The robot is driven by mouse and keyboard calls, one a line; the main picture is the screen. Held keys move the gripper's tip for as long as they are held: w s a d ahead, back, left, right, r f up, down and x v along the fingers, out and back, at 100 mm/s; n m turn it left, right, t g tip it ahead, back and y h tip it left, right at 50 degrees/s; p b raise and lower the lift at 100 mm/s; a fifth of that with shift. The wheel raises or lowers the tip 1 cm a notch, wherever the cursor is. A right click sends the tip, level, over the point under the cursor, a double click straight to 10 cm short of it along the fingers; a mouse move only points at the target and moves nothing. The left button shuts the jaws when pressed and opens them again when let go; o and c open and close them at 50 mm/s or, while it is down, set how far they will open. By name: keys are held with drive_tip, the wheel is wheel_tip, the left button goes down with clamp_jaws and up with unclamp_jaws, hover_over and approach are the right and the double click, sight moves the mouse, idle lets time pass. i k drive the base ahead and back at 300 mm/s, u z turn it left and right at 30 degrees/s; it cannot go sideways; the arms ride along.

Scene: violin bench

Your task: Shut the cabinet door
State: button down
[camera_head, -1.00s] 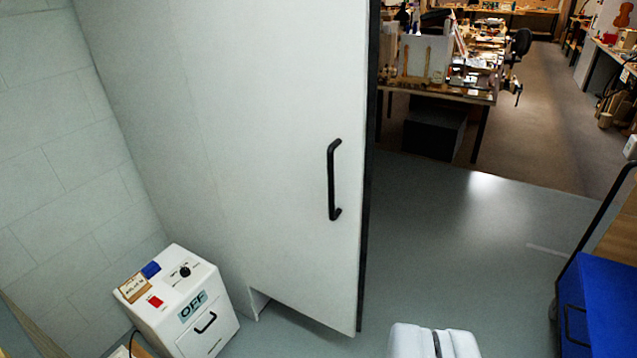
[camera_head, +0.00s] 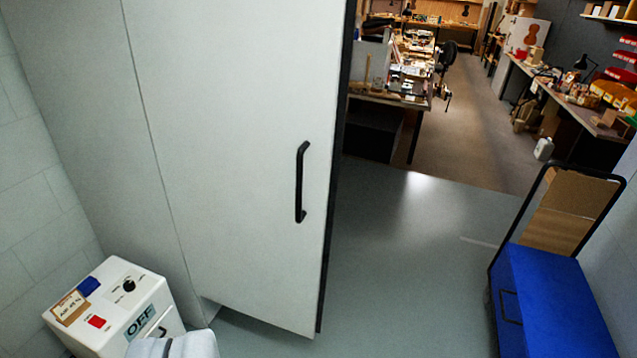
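The cabinet door (camera_head: 235,150) is a tall off-white panel with a black bar handle (camera_head: 301,182) near its right side. A dark strip runs down its right edge. A thin seam separates it from the pale panel to its left. The cabinet's inside is hidden, and I cannot tell how far the door stands open. My gripper (camera_head: 172,345) shows as a white rounded tip at the bottom left, its fingers together with nothing seen between them. It is left of the door's lower edge, apart from the handle, and overlaps the front of the white box in the picture.
A white box (camera_head: 110,300) marked OFF stands at the lower left by the block wall (camera_head: 35,200). A blue cart (camera_head: 555,300) with a black frame stands at the right. Grey floor (camera_head: 410,270) between door and cart is clear. Cluttered workbenches are farther back.

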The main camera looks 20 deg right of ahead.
sight(245, 101)
drive_tip(key=u, duration=0.05)
drive_tip(key=i, duration=1)
drive_tip(key=z, duration=0.05)
